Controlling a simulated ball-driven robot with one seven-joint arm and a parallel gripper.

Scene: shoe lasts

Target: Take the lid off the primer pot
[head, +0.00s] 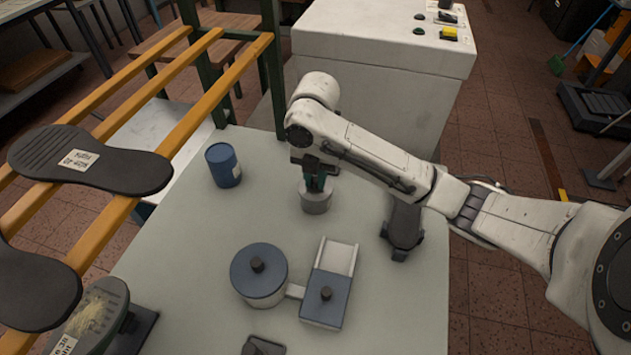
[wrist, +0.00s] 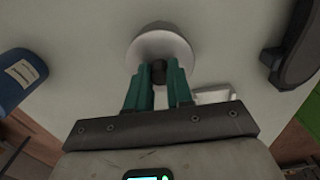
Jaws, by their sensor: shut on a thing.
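A small pale grey round pot (head: 316,204) stands on the table below my gripper (head: 316,184), which points down at it. In the wrist view, my gripper (wrist: 160,80) has its two teal fingers on either side of a dark knob (wrist: 158,70) and is shut on it. The knob sits at the middle of a pale round lid (wrist: 162,48). In the head view the fingers and wrist hide the knob and most of the lid. I cannot tell whether the lid touches the pot's rim or is raised from it.
A blue tin (head: 223,165) stands left of the pot. A larger round pot with a blue lid (head: 258,272) and a box with a blue sliding lid (head: 326,298) are nearer. A dark shoe last (head: 403,228) stands to the right. An orange rack (head: 180,128) borders the left side.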

